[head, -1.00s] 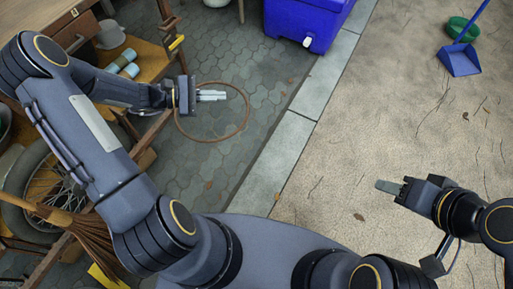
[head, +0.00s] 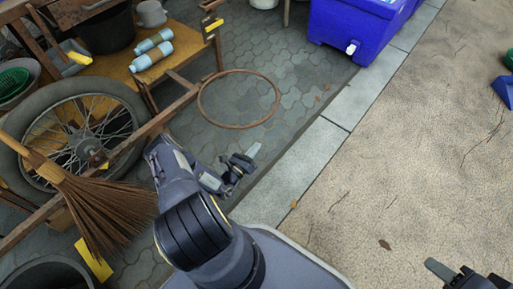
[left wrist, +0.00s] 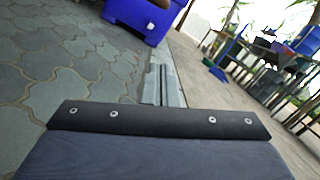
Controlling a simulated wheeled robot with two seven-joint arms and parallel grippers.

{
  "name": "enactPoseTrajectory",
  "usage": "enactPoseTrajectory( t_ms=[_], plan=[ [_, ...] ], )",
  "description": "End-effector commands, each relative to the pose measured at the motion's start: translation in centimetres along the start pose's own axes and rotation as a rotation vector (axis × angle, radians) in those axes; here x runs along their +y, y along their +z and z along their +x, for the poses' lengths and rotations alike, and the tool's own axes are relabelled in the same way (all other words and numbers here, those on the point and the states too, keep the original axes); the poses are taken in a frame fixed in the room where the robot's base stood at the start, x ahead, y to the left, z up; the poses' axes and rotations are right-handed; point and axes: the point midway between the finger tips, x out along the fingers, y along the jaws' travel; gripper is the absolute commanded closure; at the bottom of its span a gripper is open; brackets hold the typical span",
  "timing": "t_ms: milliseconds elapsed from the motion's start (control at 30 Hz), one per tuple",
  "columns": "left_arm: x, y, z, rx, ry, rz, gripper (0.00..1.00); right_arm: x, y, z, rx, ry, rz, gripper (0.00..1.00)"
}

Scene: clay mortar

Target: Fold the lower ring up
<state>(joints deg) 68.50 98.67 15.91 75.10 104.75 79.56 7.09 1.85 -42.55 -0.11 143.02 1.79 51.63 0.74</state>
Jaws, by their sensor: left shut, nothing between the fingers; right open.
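A thin brown ring (head: 238,127) lies out flat, roughly level, over the paving in the head view, its left side close to the end of a wooden bar. I cannot tell how it is attached there. No second ring can be made out. My left gripper (head: 254,150) is shut and empty, below and a little right of the ring in the picture, apart from it. Its fingers (left wrist: 164,85) also show in the left wrist view, pointing along the paving, with no ring there. My right gripper (head: 440,270) is open and partly cut off at the lower right corner.
A wooden frame with a spoked wheel (head: 40,120), a broom (head: 100,205) and a shelf with blue rolls (head: 152,55) crowds the left. A blue cooler (head: 350,25) stands at the back. Sandy ground at right is largely clear.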

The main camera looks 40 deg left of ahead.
Motion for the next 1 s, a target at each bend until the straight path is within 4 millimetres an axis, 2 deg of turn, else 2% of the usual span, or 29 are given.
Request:
enactPoseTrajectory(
  t_ms=[100, 333, 400, 600, 1000],
  plan=[
    [0.0, -0.3, 2.7, -0.001, -0.006, 0.002, 1.00, 0.5, 0.5, 1.1, 0.000, 0.000, 0.000, 0.57],
    [0.0, -0.3, 7.6, 0.000, -0.007, 0.003, 1.00, 1.2, 1.3, 2.5, 0.000, 0.000, 0.000, 0.57],
    [0.1, 1.2, 7.8, 0.000, -0.003, 0.004, 1.00, 1.1, 1.3, 2.5, -0.001, 0.000, 0.000, 0.57],
    [0.0, 3.3, 8.2, 0.002, -0.003, 0.001, 1.00, 1.3, 1.4, 2.8, 0.000, 0.000, 0.000, 0.57],
    [-0.1, 3.9, 8.3, 0.002, -0.003, 0.001, 1.00, 1.3, 1.4, 2.9, 0.000, 0.000, 0.000, 0.57]
  ],
)
